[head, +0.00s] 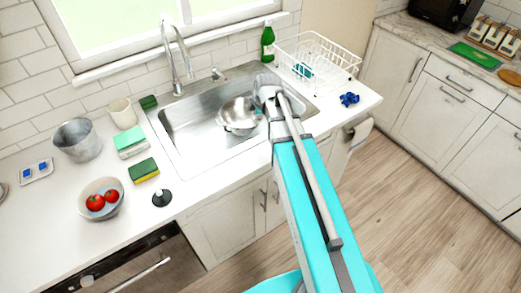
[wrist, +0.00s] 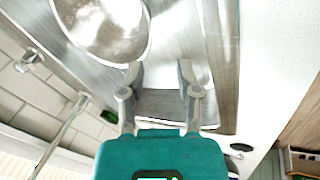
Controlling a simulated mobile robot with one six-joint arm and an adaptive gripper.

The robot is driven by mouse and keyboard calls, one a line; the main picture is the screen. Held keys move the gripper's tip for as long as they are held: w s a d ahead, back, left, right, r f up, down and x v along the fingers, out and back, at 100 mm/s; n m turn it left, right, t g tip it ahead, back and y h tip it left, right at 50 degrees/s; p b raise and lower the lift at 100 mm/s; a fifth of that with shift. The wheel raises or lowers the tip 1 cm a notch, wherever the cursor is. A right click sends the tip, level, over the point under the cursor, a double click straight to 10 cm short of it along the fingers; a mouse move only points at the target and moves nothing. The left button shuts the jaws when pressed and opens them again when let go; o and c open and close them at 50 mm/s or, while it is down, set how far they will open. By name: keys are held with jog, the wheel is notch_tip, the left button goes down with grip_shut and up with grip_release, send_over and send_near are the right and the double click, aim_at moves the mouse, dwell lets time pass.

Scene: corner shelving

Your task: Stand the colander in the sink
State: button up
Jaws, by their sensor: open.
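The colander (head: 239,113), a shiny metal bowl, is in the basin of the steel sink (head: 186,131) towards its right part. It looks roughly upright with its mouth upward, though my arm is close to its right side in the head view. In the wrist view the colander (wrist: 100,28) is at the upper left, with part cut off by the frame edge. My gripper (wrist: 160,71) is open, with nothing between its fingers. Its left fingertip shows just beside the colander's rim; I cannot tell if they touch. The sink (wrist: 185,25) lies behind the fingers.
The faucet (head: 174,55) rises behind the sink. A green bottle (head: 267,42) and a white dish rack (head: 318,60) stand at the back right. Sponges (head: 143,170), a metal bucket (head: 77,141) and a bowl of tomatoes (head: 113,211) occupy the left counter.

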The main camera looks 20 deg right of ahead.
jog(key=s+m, duration=0.3)
jog(key=s+a+m+g, duration=0.1)
jog(key=s+m, duration=0.1)
jog(key=s+a+f+m+g, duration=0.1)
jog(key=s+m, duration=0.2)
jog(key=shift+s+a+m+h, duration=0.1)
jog(key=shift+s+m+h, duration=0.2)
jog(key=shift+s, duration=0.05)
jog(key=s+m, duration=0.2)
jog(key=s+m+g, duration=0.1)
jog(key=s+m, duration=0.1)
jog(key=m, duration=0.1)
jog(key=s+a+m, duration=0.1)
jog(key=s+m, duration=0.1)
jog(key=s, duration=0.1)
jog(key=shift+s+f+m+g+h, duration=0.1)
jog(key=shift+m+g+h, duration=0.2)
jog(key=shift+h, duration=0.1)
jog(key=shift+s+m, duration=0.5)
jog(key=shift+m, duration=0.2)
jog(key=shift+a, duration=0.1)
